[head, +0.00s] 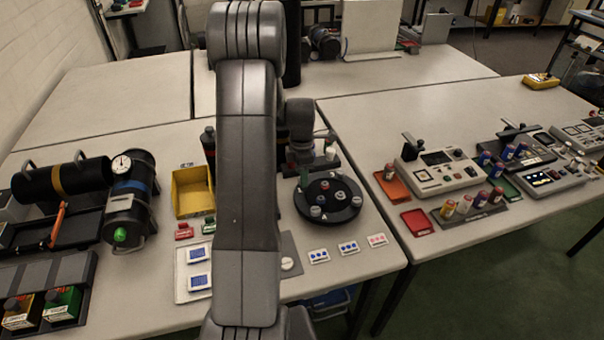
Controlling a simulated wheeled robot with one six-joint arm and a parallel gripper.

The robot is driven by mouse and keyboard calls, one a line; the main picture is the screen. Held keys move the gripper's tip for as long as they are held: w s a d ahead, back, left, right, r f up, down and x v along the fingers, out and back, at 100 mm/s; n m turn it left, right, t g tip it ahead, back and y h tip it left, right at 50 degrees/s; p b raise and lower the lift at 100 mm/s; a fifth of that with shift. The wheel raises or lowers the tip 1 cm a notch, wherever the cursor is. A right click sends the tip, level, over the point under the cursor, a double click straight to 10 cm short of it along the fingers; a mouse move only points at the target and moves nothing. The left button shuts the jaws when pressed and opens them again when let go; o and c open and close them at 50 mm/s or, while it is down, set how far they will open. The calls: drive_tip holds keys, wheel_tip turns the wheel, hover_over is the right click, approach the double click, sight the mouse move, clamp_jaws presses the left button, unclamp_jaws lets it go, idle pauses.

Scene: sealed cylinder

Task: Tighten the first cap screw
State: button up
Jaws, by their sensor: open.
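A round black plate (329,201) lies on the near table, just right of my arm. My gripper (304,166) points down at the plate's back left edge, small and partly hidden by my arm. It is open, and I see nothing held in it. Whether it touches a screw I cannot tell. A black cylinder with a white gauge and a green tip (127,200) lies at the left.
A yellow bin (192,190) stands left of my arm. Printed cards (348,247) lie in front of the plate. A black tank with a yellow band (62,182) lies far left. Instrument boxes (438,172) and small bottles crowd the right table. The back tables are largely clear.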

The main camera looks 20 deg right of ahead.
drive_tip(key=shift+d+f, duration=0.15)
drive_tip(key=shift+f, duration=0.2)
drive_tip(key=shift+s+f, duration=0.1)
drive_tip(key=shift+f, duration=0.1)
drive_tip(key=c, duration=1)
